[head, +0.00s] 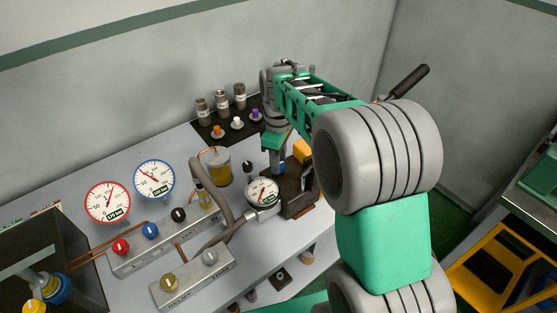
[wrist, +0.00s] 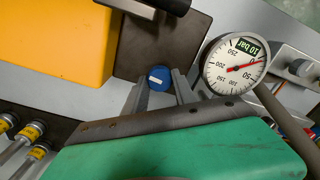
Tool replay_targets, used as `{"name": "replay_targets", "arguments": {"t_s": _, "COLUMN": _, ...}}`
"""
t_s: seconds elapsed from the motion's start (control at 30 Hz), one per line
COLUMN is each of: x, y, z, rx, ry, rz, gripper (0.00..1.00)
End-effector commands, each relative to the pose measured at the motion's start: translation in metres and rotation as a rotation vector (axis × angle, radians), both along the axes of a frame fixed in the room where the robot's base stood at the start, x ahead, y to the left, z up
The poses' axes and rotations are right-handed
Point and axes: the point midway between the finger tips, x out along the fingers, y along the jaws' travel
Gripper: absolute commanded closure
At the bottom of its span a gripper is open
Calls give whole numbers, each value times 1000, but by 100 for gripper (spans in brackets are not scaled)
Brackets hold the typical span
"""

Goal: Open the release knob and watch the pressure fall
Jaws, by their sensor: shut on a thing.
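In the wrist view my gripper (wrist: 159,88) is shut on a small blue knob (wrist: 159,76), one finger on each side. The knob sits on a dark block (wrist: 150,52). A round white pressure gauge (wrist: 222,75) is just right of it; its green label seems to read 10 bar and its red needle points to the low end of the scale. In the head view this gauge (head: 262,190) stands left of the dark block (head: 299,188).
Two larger gauges, red-rimmed (head: 107,203) and blue-rimmed (head: 154,180), stand left behind valve blocks with coloured knobs. A grey hose (head: 221,192) runs beside the gauge. A yellow body (wrist: 60,35) is close to my gripper. Several cylinders stand on a black mat (head: 205,128).

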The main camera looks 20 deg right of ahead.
Motion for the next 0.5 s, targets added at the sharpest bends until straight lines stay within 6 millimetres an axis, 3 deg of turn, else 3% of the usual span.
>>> {"name": "replay_targets", "arguments": {"t_s": 0.3, "x": 1, "y": 0, "z": 1, "rx": 0, "ry": -3, "rz": 1, "gripper": 100}}
{"name": "replay_targets", "arguments": {"t_s": 0.33, "x": 1, "y": 0, "z": 1, "rx": 0, "ry": -3, "rz": 1, "gripper": 66}}
{"name": "replay_targets", "arguments": {"t_s": 0.5, "x": 1, "y": 0, "z": 1, "rx": 0, "ry": -2, "rz": 0, "gripper": 52}}
